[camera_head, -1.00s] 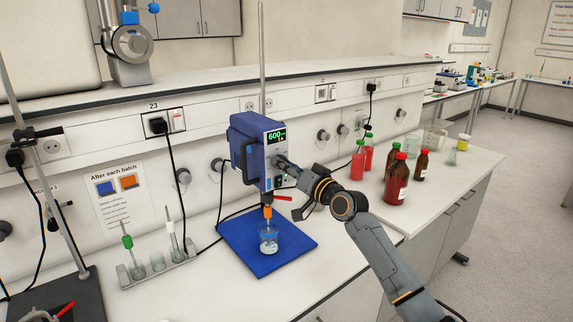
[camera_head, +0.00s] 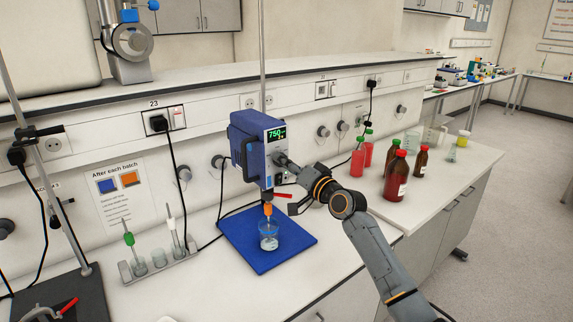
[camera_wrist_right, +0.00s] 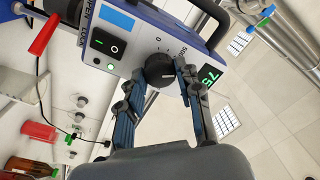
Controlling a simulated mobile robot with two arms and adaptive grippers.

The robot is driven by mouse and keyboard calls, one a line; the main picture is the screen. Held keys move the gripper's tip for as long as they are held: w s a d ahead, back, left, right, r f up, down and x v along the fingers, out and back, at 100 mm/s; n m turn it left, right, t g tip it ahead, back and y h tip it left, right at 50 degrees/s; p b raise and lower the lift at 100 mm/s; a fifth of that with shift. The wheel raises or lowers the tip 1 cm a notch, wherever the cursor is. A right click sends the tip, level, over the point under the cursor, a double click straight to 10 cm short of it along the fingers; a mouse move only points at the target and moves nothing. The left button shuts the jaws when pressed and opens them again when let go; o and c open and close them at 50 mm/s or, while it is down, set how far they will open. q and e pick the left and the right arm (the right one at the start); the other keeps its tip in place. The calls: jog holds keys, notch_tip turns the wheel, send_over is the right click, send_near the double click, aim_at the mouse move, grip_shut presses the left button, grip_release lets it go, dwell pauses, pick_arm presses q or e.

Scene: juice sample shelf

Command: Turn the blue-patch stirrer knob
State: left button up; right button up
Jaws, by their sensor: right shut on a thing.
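The blue overhead stirrer (camera_head: 250,145) stands over the bench, and its green display (camera_head: 276,134) reads 750. In the right wrist view its front face carries a light blue patch (camera_wrist_right: 117,18), a black switch and a black round knob (camera_wrist_right: 160,71) with a printed scale around it. My right gripper (camera_head: 283,162) is at the stirrer's front face. In the wrist view my right gripper (camera_wrist_right: 158,82) has its fingers on both sides of the knob, shut on it. In the head view the gripper hides the knob. My left gripper is not in view.
A red lever (camera_head: 283,195) sticks out beside the orange chuck (camera_head: 267,209). A rack (camera_head: 160,267) stands left on the bench.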

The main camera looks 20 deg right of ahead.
jog(key=o, duration=1.2)
jog(key=shift+c, duration=0.2)
jog(key=v, duration=1.2)
jog(key=shift+f, duration=0.1)
